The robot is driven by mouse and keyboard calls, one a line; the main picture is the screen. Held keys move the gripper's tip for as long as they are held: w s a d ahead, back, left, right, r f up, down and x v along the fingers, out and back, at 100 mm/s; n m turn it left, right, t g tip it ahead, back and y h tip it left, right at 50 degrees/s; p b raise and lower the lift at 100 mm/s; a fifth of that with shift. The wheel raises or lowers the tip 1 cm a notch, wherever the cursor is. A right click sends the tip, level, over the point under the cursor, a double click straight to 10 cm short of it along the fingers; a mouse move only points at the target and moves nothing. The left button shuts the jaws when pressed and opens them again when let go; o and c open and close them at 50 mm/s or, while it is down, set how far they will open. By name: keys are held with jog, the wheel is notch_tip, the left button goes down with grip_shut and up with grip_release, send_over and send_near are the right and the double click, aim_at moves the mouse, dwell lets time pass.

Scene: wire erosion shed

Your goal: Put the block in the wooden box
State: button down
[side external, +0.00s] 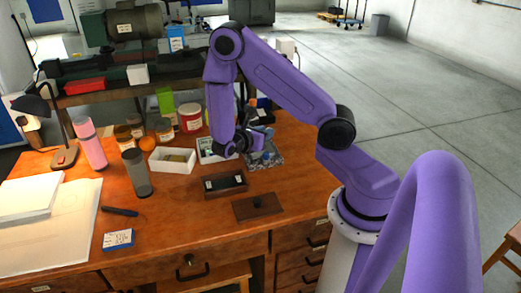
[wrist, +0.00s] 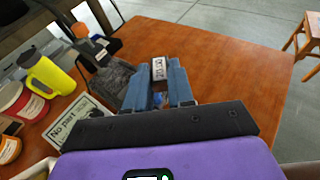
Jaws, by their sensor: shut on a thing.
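My gripper (wrist: 158,90) has blue fingers and is shut on a small block (wrist: 158,70) with a pale face marked with numbers. In the side view my gripper (side external: 266,146) is over or close to the grey mat at the back right of the desk; the block is too small to make out there. The open wooden box (side external: 225,194), with a dark inside and a small pale mark, sits to the left and nearer the desk's front. Its wooden lid (side external: 258,208) seems to lie beside it, with a small knob. The wrist view does not show the box.
A white tray (side external: 172,168), a grey tumbler (side external: 137,178), a pink bottle (side external: 90,145) and several jars stand left of the box. A printed sign (wrist: 75,124) lies near my gripper, beside a yellow bottle (wrist: 50,78). The desk's right part is clear.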

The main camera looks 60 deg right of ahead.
jog(key=shift+s+d+f+m+g+y, duration=0.2)
jog(key=shift+s+d+m+g, duration=0.1)
jog(key=shift+s+m+g, duration=0.35)
jog(key=shift+s+d+f+m+g+y, duration=0.1)
jog(key=shift+s+d+m+g+y, duration=0.15)
jog(key=shift+s+m+g, duration=0.4)
jog(key=shift+s+d+f+m+g+y, duration=0.15)
jog(key=shift+s+d+m+g, duration=0.35)
jog(key=shift+g, duration=0.3)
jog(key=shift+a, duration=0.15)
jog(key=w+d+f, duration=0.1)
jog(key=w, duration=0.1)
jog(key=w+d+f, duration=0.1)
jog(key=w+d, duration=0.1)
jog(key=w+d+f, duration=0.2)
jog(key=w, duration=0.1)
jog(key=shift+w, duration=0.1)
jog(key=w+f, duration=0.1)
jog(key=w+d+f, duration=0.1)
jog(key=f, duration=0.1)
jog(key=w+d+f, duration=0.1)
jog(key=f, duration=0.1)
jog(key=shift+w+d, duration=0.15)
jog(key=shift+w, duration=0.2)
jog(key=shift+w+d+f, duration=0.2)
jog(key=shift+w+f, duration=0.1)
jog(key=shift+f, duration=1.45)
jog(key=shift+f, duration=0.15)
jog(key=c, duration=1)
grip_release()
